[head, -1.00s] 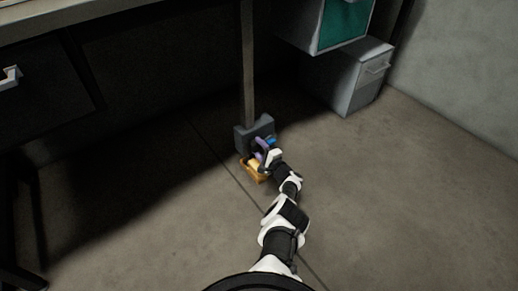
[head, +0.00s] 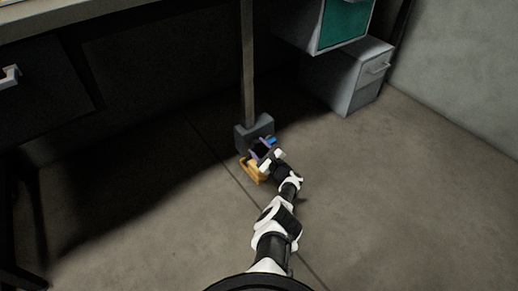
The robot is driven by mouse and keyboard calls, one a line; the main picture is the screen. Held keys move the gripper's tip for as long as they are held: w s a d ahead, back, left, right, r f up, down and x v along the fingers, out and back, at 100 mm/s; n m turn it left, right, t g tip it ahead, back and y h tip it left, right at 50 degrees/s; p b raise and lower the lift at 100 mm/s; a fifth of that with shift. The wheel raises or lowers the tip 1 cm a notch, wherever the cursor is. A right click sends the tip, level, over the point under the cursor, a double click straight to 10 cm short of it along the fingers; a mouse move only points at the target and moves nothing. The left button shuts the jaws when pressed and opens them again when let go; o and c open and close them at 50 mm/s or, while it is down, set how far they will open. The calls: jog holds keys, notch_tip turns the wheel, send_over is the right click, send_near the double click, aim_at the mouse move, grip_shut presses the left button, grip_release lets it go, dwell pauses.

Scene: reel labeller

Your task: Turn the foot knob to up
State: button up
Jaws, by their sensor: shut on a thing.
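The foot unit is a dark grey block (head: 246,133) on the floor at the base of a thin post, in the middle of the head view. An orange-yellow part (head: 251,171) sits low at its front. A small blue part (head: 271,140) shows at its right. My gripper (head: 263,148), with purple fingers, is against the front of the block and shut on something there. The gripper and wrist hide the held part, which I take to be the foot knob. Its pointing direction cannot be made out.
A thin post (head: 248,70) rises from the block to the bench. A grey drawer cabinet (head: 352,85) stands behind to the right, below a green-fronted box (head: 342,22). A dark drawer unit (head: 40,90) is at the left. The floor at right is clear.

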jog(key=shift+m, duration=1.6)
jog(key=o, duration=1)
jog(key=shift+c, duration=0.2)
jog(key=shift+s+d+r+p, duration=0.1)
jog(key=shift+s+d+p, duration=0.2)
jog(key=shift+s+p, duration=0.15)
jog(key=p+v, duration=0.6)
jog(key=v, duration=0.7)
jog(key=shift+w, duration=0.15)
